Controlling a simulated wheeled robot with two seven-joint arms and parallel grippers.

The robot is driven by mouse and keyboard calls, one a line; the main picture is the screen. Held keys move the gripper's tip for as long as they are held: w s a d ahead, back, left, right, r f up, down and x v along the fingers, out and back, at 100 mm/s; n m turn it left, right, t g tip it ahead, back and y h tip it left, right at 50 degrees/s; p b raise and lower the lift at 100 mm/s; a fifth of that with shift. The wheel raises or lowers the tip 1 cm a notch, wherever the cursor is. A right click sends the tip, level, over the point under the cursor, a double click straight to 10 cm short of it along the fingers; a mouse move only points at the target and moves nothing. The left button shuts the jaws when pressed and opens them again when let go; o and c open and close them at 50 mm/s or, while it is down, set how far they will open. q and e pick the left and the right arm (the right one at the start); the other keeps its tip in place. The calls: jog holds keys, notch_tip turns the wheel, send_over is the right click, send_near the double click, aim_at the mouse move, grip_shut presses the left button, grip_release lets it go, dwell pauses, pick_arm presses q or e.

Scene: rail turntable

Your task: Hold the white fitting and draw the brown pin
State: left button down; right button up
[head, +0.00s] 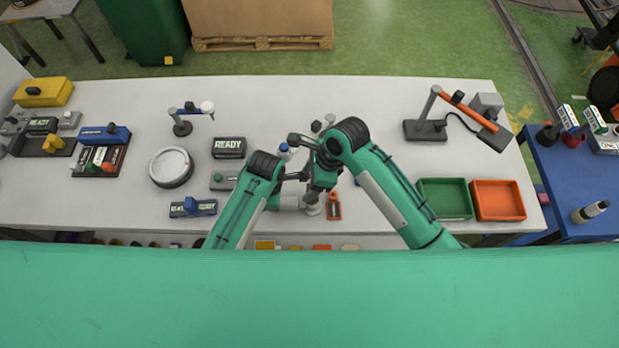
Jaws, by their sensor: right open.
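A small white piece (289,203), which may be the white fitting, lies near the front edge of the table, just left of my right gripper. A pale round part (313,209) shows under that gripper. I cannot make out the brown pin; the arms cover much of this spot. My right gripper (314,196) is open and points down over the pale round part. My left gripper (297,176) is close beside it on the left, partly covered, and its jaws are too small to read.
A red-orange item (333,207) lies just right of my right gripper. A green bin (445,215) and an orange bin (498,216) stand at the right. A READY box (229,148), a round white dish (171,166) and a lamp (440,128) stand around.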

jog(key=v, duration=1.2)
jog(key=shift+m, duration=0.3)
jog(key=d+x, duration=0.1)
jog(key=x, duration=0.9)
jog(key=d+f+x, duration=0.1)
jog(key=x, duration=0.4)
jog(key=shift+w+d+f, duration=0.1)
jog(key=shift+d+f, duration=0.15)
jog(key=shift+d, duration=0.05)
jog(key=shift+r, duration=0.1)
grip_shut()
